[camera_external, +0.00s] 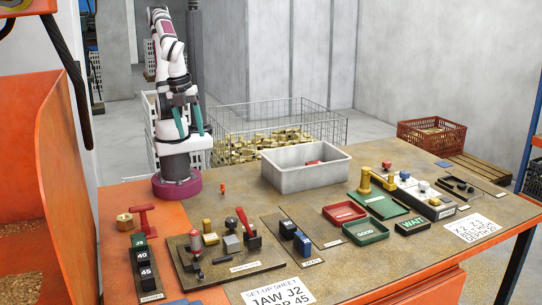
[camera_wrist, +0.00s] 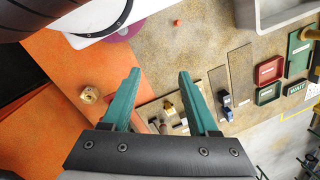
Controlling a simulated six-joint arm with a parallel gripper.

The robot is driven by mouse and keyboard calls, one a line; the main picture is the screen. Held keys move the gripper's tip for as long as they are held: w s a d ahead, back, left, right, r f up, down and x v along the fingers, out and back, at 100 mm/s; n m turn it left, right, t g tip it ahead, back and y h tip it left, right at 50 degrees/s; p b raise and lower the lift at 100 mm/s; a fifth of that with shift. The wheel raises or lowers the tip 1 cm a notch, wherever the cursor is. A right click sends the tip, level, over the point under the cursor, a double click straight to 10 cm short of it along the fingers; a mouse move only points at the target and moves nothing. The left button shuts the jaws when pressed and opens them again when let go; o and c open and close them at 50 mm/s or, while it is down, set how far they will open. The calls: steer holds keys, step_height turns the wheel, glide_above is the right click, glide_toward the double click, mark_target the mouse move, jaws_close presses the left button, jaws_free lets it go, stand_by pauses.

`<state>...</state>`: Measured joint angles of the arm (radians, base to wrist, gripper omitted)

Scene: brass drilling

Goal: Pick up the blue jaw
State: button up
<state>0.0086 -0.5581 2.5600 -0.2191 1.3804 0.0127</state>
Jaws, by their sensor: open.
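A blue block (camera_external: 302,243), which looks like the blue jaw, sits beside a dark block (camera_external: 287,228) on a dark board at the front middle of the bench. In the wrist view a small blue block (camera_wrist: 227,101) shows right of my gripper's fingers. My gripper (camera_external: 192,135) has two teal fingers. It is open and empty, raised close to my base, well above and to the left of the blue block. In the wrist view the spread fingers of my gripper (camera_wrist: 160,75) have nothing between them.
A board with several tools (camera_external: 220,262) lies left of the blue block. Dark numbered blocks (camera_external: 143,262) stand at the left. A grey bin (camera_external: 305,180) stands at the back. Red (camera_external: 345,212) and green (camera_external: 366,232) trays lie to the right. Bare bench shows between bin and tools.

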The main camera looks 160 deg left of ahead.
mark_target(300, 234)
steer(key=w+a+f+n+t, duration=0.1)
steer(key=w+a+f+t, duration=0.2)
steer(key=w+a+f, duration=0.2)
steer(key=w+a+f+n+t, duration=0.1)
steer(key=w+a+f+t, duration=0.2)
steer(key=w+a+f, duration=0.2)
steer(key=w+a+f+t+h, duration=0.1)
steer(key=w+a+f+t, duration=0.3)
steer(key=w+a, duration=0.3)
steer(key=shift+w+a+f+n, duration=0.1)
steer(key=shift+w+f+n, duration=0.1)
steer(key=shift+w+f, duration=0.35)
steer(key=shift+w+a+f+n, duration=0.1)
steer(key=shift+w+f+n, duration=0.15)
steer(key=shift+w, duration=0.45)
steer(key=shift+s+a+f+n+t+h, duration=0.1)
steer(key=shift+s+f+n+t+h, duration=0.1)
steer(key=shift+n+t+h, duration=0.5)
steer(key=shift+s+a+r+n+t+y, duration=0.15)
steer(key=shift+n+t, duration=0.15)
steer(key=shift+t, duration=0.25)
steer(key=shift+a+f+n+t+y, duration=0.15)
steer(key=shift+n+t, duration=0.1)
steer(key=shift+t, duration=0.3)
steer(key=x, duration=0.5)
steer(key=r+x, duration=0.1)
steer(key=x, duration=0.9)
steer(key=shift+w+r, duration=0.15)
steer(key=shift+w, duration=0.35)
jaws_close()
